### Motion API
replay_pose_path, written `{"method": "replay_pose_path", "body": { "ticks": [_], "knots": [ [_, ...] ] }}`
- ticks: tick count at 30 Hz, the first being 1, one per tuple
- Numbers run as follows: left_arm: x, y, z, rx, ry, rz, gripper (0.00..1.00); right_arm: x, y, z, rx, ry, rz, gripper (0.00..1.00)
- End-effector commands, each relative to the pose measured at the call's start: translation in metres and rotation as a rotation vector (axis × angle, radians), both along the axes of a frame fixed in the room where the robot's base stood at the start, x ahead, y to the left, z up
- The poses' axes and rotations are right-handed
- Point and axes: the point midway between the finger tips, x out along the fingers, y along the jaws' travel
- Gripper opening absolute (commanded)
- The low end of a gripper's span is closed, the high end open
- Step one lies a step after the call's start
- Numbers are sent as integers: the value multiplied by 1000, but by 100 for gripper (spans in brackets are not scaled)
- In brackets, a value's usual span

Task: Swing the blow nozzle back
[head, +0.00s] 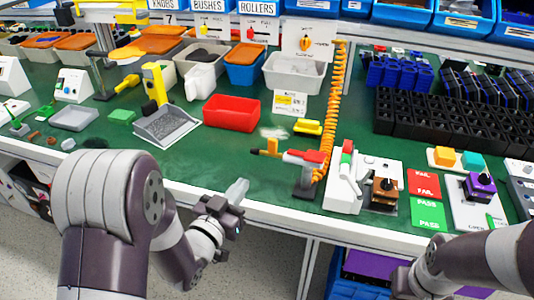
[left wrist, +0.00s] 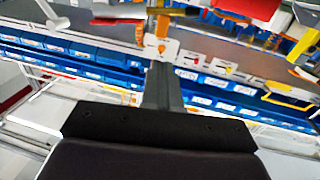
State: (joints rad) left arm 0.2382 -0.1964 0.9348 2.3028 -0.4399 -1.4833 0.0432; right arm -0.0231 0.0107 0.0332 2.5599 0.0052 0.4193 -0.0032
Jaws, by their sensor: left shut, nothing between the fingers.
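A red bin (head: 231,113) and a grey tray (head: 167,127) stand to the left. Green bench surface is free between the red bin and the front edge.

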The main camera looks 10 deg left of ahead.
Motion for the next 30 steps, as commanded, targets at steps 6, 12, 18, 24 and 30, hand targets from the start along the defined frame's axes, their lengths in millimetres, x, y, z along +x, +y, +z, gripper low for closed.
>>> {"method": "replay_pose_path", "body": {
  "ticks": [6,12,18,24,30],
  "knots": [
    [2,0,0,1,2,0,0,0,0,0,0,0,0,0],
    [28,-7,-1,1,2,-2,0,0,0,-1,0,0,0,0],
    [72,-15,-1,0,2,-1,0,0,0,-1,0,0,0,0],
    [111,-22,-1,1,3,0,0,0,0,-2,0,0,0,0],
    [133,-27,-1,2,3,1,0,0,0,-2,0,0,0,0]
  ]
}}
